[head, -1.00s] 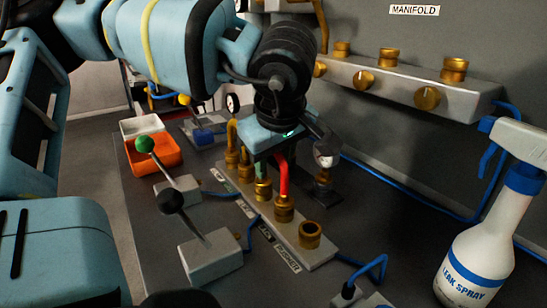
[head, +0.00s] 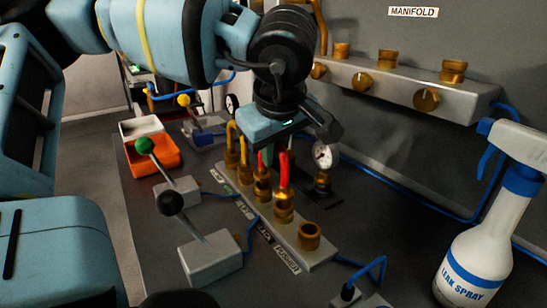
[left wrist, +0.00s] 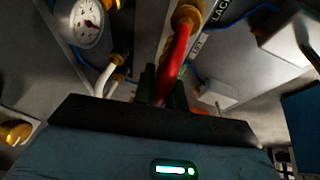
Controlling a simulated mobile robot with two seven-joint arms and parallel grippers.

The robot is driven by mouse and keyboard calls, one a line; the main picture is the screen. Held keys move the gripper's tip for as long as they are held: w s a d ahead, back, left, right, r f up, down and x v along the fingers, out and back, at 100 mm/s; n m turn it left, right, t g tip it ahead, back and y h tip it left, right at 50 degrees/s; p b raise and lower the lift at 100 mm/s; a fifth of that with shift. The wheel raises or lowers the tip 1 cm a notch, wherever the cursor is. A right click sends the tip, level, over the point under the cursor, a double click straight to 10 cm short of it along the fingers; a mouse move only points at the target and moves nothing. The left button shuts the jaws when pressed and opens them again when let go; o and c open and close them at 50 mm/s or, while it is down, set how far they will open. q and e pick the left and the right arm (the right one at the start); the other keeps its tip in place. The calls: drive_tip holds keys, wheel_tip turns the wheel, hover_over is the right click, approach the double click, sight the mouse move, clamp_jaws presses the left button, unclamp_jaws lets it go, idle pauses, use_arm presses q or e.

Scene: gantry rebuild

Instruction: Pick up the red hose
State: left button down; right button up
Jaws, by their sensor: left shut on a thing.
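The red hose (head: 283,168) stands over the row of brass ports on the grey block. My left gripper (head: 274,148) is above this row and shut on the red hose. In the left wrist view the red hose (left wrist: 176,58) runs down between the fingertips (left wrist: 165,98) to its brass end (left wrist: 187,14). In the head view the brass end (head: 284,194) sits at or just above its port (head: 284,213); I cannot tell whether it is clear of it. The gripper body hides the hose's upper part. My right gripper is not in view.
A yellow hose (head: 232,135) and a pressure gauge (head: 323,156) stand close to the gripper. Levers with green (head: 145,146) and black (head: 170,202) knobs are to the left. A spray bottle (head: 480,230) stands right, and the manifold (head: 400,83) is behind.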

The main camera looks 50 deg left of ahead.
use_arm(q)
wheel_tip(320, 180, up, 7)
drive_tip(key=shift+r+p, duration=0.15)
drive_tip(key=shift+p, duration=0.25)
drive_tip(key=shift+r, duration=0.45)
